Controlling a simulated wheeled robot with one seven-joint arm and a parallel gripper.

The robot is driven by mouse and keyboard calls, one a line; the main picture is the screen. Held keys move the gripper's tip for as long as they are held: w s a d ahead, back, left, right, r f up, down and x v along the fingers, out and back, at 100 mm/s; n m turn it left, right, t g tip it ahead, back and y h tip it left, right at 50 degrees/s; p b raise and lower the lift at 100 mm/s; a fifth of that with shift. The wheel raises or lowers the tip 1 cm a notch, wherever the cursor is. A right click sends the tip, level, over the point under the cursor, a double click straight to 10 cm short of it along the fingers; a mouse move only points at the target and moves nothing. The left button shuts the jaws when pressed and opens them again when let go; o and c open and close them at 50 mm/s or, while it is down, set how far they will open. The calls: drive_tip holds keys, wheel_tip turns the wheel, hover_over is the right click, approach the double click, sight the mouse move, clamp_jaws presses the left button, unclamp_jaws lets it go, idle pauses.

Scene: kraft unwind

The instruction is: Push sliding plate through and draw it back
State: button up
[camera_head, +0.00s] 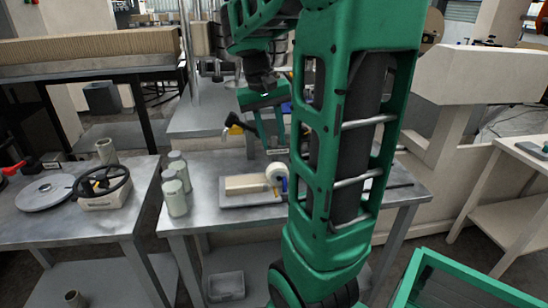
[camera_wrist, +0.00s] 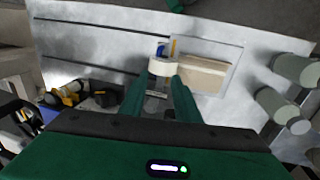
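My gripper (camera_head: 270,138) hangs over the back part of the metal table (camera_head: 240,169), fingers pointing down. In the wrist view its two green fingers (camera_wrist: 161,84) are apart, with no object clearly held between them. A small plate-like piece with dark marks (camera_wrist: 156,95) shows between the fingers; I cannot tell its height. I cannot tell for certain which piece is the sliding plate. Two dark parallel lines (camera_wrist: 90,61) run along the tabletop at the left of the wrist view. My arm hides part of the table in the head view.
Several grey-green canisters (camera_head: 175,198) stand at the table's left edge.

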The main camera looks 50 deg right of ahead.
sight(282, 174)
drive_tip(key=shift+s+d, duration=0.1)
drive_tip(key=shift+s, duration=0.1)
drive_tip(key=f, duration=0.3)
drive_tip(key=s+d+f, duration=0.1)
drive_tip(key=f, duration=0.6)
drive_tip(key=shift+s+d+f, duration=0.15)
drive_tip(key=shift+d+f, duration=0.15)
drive_tip(key=shift+c, duration=0.2)
clamp_jaws()
